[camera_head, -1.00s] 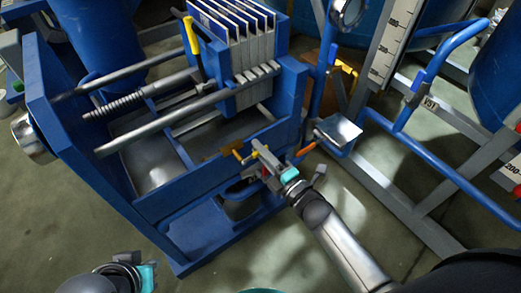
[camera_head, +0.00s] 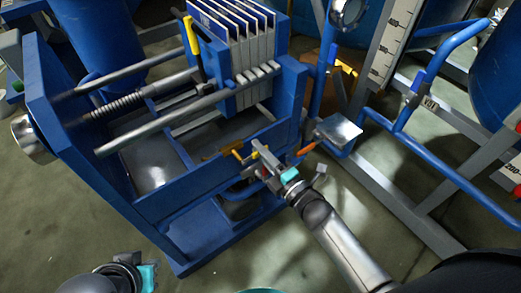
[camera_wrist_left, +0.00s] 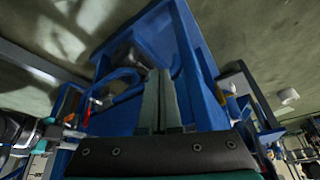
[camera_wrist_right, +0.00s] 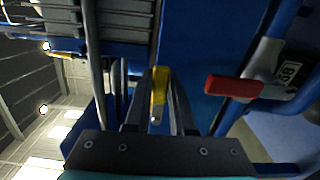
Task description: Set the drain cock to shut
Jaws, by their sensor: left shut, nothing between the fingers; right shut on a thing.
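The drain cock's yellow lever (camera_head: 238,155) shows at the front right corner of the blue press frame, low beside a brass-coloured part. In the right wrist view the yellow lever (camera_wrist_right: 159,85) stands between my fingertips. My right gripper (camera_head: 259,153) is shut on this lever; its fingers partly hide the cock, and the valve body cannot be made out. My left gripper (camera_wrist_left: 163,100) is shut and empty, with its fingers together. In the head view only part of my left wrist shows at the bottom left edge, away from the cock.
The blue filter press (camera_head: 190,222) fills the left, with white plates (camera_head: 245,50) and steel bars. An orange-red handle (camera_head: 306,149) lies just right of my right gripper; it shows red in the right wrist view (camera_wrist_right: 234,86). A grey plate (camera_head: 338,131) and blue rails stand farther right. The front floor is open.

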